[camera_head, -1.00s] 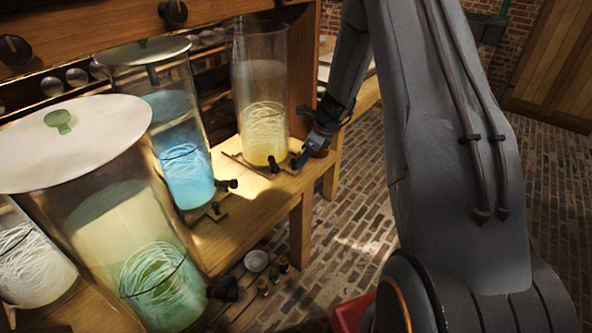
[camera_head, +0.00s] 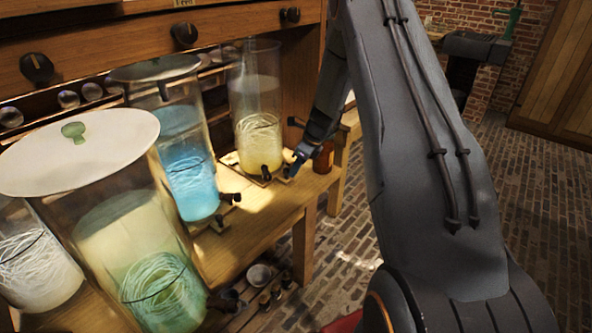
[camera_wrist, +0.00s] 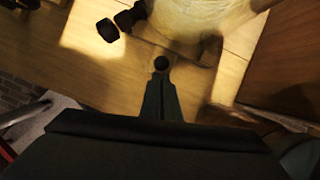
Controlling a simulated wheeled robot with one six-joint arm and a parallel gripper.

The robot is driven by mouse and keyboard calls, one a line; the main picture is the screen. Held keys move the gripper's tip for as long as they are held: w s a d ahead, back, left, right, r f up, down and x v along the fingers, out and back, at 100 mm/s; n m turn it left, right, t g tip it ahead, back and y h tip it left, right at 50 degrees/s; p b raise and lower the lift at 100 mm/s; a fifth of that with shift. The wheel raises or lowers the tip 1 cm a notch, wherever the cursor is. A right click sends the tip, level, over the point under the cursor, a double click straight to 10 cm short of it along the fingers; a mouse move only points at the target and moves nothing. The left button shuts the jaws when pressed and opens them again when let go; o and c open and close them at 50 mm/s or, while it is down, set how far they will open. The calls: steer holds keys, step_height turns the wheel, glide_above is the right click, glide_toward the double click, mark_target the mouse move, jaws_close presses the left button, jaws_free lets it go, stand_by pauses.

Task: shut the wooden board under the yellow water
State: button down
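The jar of yellow water (camera_head: 259,140) stands at the far end of the wooden bench; its lower part also shows in the wrist view (camera_wrist: 196,14). A thin wooden board (camera_head: 256,179) shows at the jar's base, and its edge is in the wrist view (camera_wrist: 190,56). My gripper (camera_head: 293,167) points down just right of the jar's base. In the wrist view my gripper (camera_wrist: 162,80) has its fingers together in a narrow wedge, with a small round black knob (camera_wrist: 161,63) right at the tips. I cannot tell whether they touch it.
A black tap (camera_wrist: 120,22) sticks out beside the jar. A red-brown bottle (camera_head: 324,157) stands right of my gripper. The blue jar (camera_head: 187,165) and green jar (camera_head: 140,255) stand nearer along the bench. Brick floor (camera_head: 360,235) lies open to the right.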

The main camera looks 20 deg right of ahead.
steer(key=shift+s, duration=0.2)
steer(key=shift+s+d+r, duration=0.2)
steer(key=shift+s+d, duration=1)
steer(key=shift+d, duration=0.05)
steer(key=shift+s+d+r, duration=0.35)
steer(key=shift+d+r, duration=0.35)
steer(key=shift+r, duration=0.1)
steer(key=a+b+v, duration=0.1)
steer(key=v, duration=0.7)
steer(key=s+a+r+n+g+h, duration=0.15)
steer(key=s+a+r+n, duration=0.25)
steer(key=s+a+n, duration=0.9)
steer(key=s+a+r+n, duration=0.1)
steer(key=s+a+n, duration=0.2)
steer(key=s+n, duration=0.4)
steer(key=s+a+n+g+h, duration=0.1)
steer(key=s+a+n, duration=0.2)
steer(key=s+n, duration=0.4)
steer(key=s, duration=0.3)
steer(key=shift+r+n, duration=0.3)
steer(key=shift+r, duration=0.1)
steer(key=shift+g+h, duration=0.25)
